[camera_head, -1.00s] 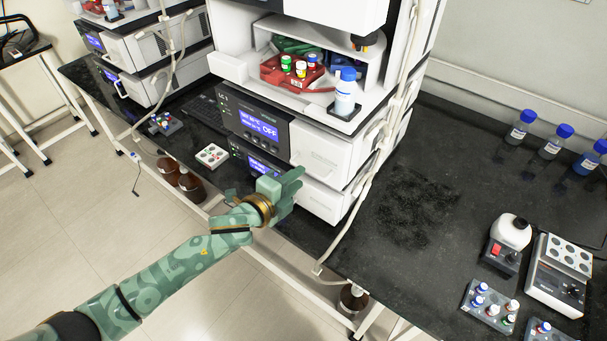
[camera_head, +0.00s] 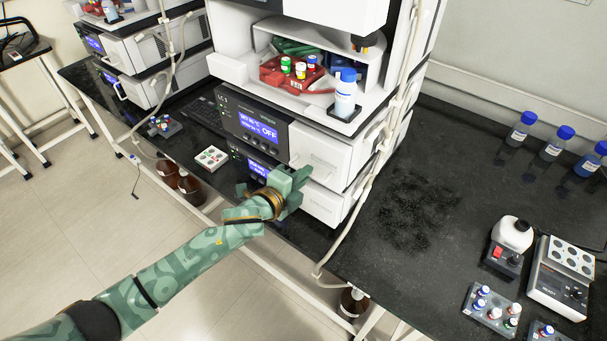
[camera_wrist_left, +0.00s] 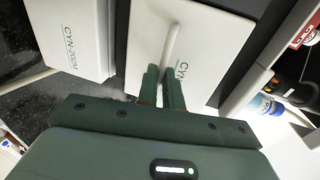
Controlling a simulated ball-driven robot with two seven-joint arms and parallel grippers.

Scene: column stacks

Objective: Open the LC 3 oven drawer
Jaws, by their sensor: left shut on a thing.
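The LC 3 stack's upper unit has a dark panel (camera_head: 257,122) with a blue display reading OFF. Its white drawer front (camera_head: 330,152) is to the right of that panel and looks shut. In the left wrist view, the white drawer handle (camera_wrist_left: 172,45) stands between the two green fingers of my left gripper (camera_wrist_left: 162,78). The left gripper (camera_head: 301,172) is shut on this handle and covers part of it in the head view. My right gripper is not in view.
A lower white drawer front (camera_head: 326,204) is just below. A red tray (camera_head: 290,75) with vials and a blue-capped bottle (camera_head: 345,90) stand above on the stack. A pale tube (camera_head: 366,190) hangs right of the drawers. The black bench (camera_head: 410,200) has free room there.

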